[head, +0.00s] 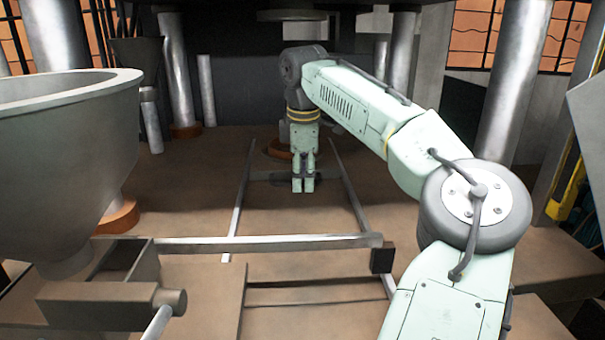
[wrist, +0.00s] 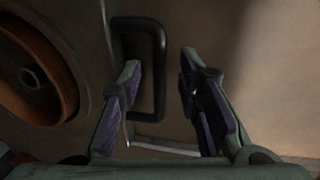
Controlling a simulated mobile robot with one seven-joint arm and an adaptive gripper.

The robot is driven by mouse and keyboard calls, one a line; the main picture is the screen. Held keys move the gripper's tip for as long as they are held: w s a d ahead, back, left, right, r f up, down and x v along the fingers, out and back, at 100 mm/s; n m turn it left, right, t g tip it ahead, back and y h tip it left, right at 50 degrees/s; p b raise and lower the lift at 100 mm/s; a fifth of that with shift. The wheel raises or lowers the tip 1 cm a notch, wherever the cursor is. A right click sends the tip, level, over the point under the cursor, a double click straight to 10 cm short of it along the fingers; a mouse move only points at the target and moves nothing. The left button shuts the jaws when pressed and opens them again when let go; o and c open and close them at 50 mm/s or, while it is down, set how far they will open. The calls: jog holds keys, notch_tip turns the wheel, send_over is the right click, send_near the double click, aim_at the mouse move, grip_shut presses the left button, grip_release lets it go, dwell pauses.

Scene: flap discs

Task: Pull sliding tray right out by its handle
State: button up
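The handle is a dark, rounded loop (wrist: 158,70) on a flat brown surface (wrist: 235,75) in the wrist view, which may be the sliding tray. In the head view a dark piece that looks like the same handle (head: 268,178) shows low beside my gripper (head: 303,185), partly hidden by it. My gripper (wrist: 160,60) is open, pointing down. In the wrist view the handle's long bar lies between the two fingertips, with a gap to the right finger. Part of the loop is hidden behind the left finger; I cannot tell whether they touch.
Two pale metal rails (head: 240,200) (head: 350,190) run along both sides of my gripper. A metal crossbar (head: 270,243) lies in front. A large grey bowl (head: 65,140) stands at left. A round orange part (wrist: 35,75) sits left in the wrist view. Metal columns (head: 515,80) stand behind.

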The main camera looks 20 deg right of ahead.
jog(key=shift+c, duration=0.3)
grip_shut()
dwell(0.5)
